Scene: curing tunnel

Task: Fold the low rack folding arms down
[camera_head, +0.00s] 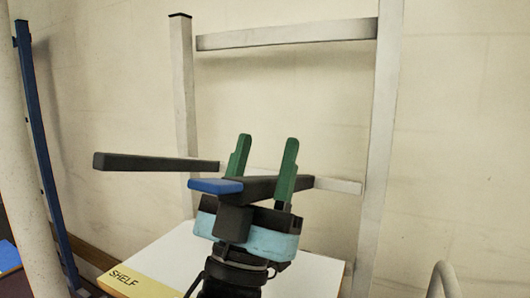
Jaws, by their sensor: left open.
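The low rack is a pale metal frame with a left post (182,110), a right post (383,110) and a top crossbar (285,35). A dark folding arm (150,162) sticks out about level from the left side of the rack. A second dark folding arm with a blue end (214,186) also lies about level, at the middle of the picture. My left gripper (268,142) has green fingers pointing up, apart, at this second arm. The gripper overlaps it, and I cannot tell whether they touch. My right gripper is out of view.
A white board (160,262) with a yellow edge marked SHELF is low, behind my gripper. A blue post (45,150) and a pale upright (20,170) stand at the left. A curved pale tube (443,280) is at the lower right. A plain wall is behind.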

